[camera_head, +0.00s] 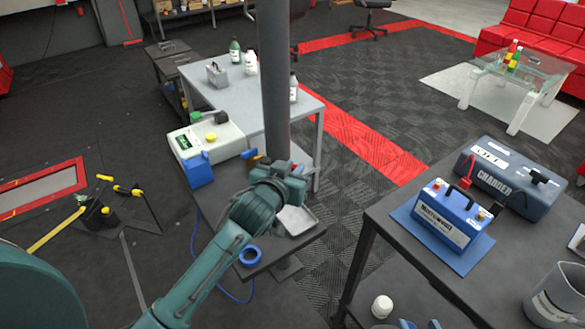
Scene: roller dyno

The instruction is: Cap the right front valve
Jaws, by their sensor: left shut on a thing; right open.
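My teal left arm comes in from the bottom left. Its wrist and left gripper (287,172) are over the small dark bench in the middle, in front of a grey post. The gripper is shut, but its fingertips and what they hold are hidden by the wrist. My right gripper does not show. I see no wheel, valve or valve cap that I can make out.
The dark bench (222,205) bears a grey-green device (225,137), a blue container (199,172), a metal tray (297,220) and blue tape (250,256). A dark table at right bears a blue battery (443,214), a charger (512,178) and a mug (556,297). Yellow-and-black hardware (97,212) is at left.

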